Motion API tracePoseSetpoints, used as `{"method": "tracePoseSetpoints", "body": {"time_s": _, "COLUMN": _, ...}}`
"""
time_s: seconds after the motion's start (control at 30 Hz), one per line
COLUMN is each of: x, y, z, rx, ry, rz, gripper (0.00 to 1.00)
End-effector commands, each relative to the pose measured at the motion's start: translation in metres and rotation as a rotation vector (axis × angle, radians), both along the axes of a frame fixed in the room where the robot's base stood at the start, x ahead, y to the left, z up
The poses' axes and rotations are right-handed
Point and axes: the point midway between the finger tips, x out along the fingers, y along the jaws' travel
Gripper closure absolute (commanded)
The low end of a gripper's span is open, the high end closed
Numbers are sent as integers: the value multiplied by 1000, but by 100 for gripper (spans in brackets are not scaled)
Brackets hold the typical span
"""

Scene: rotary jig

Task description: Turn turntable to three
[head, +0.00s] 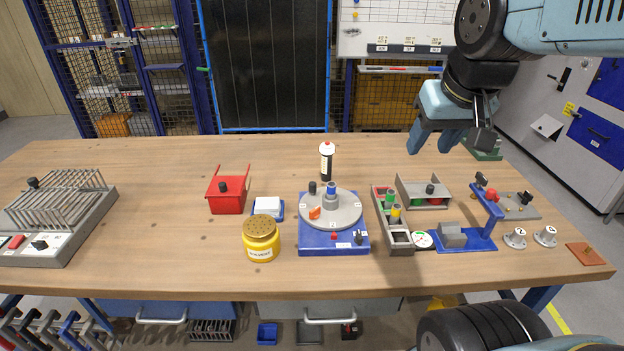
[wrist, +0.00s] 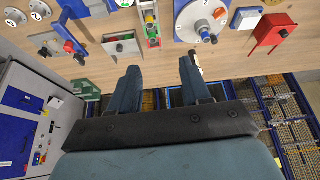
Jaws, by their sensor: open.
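The turntable (head: 345,213) is a round grey disc on a blue base (head: 325,247) near the middle of the table. Its rim carries number labels, and a "2" faces the front. An orange pointer-like piece (head: 314,212) lies on the disc's left part. A grey hub with a blue top (head: 331,192) stands on the disc, and a black knob (head: 312,187) stands at its back left. The turntable also shows at the top of the wrist view (wrist: 203,20). My gripper (head: 438,140) is open and empty, above and to the right of the turntable, apart from it.
A tray with coloured cylinders (head: 393,220) and a blue fixture (head: 467,238) stand right of the turntable. A yellow jar (head: 261,240), a white-topped block (head: 267,208) and a red box (head: 228,193) stand left. A dark bottle (head: 326,162) stands behind. The table's front middle strip is clear.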

Motion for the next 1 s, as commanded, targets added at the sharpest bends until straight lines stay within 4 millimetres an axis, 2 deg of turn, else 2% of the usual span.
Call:
{"method": "tracePoseSetpoints", "body": {"time_s": 0.27, "x": 68, "y": 31, "z": -4, "rx": -8, "ry": 122, "rz": 88, "gripper": 53}}
{"method": "tracePoseSetpoints", "body": {"time_s": 0.47, "x": 117, "y": 61, "z": -18, "rx": -20, "ry": 205, "rz": 149, "gripper": 53}}
{"method": "tracePoseSetpoints", "body": {"time_s": 0.8, "x": 191, "y": 125, "z": -65, "rx": -56, "ry": 346, "rz": 251, "gripper": 53}}
{"method": "tracePoseSetpoints", "body": {"time_s": 1.0, "x": 219, "y": 159, "z": -96, "rx": -76, "ry": 407, "rz": 296, "gripper": 53}}
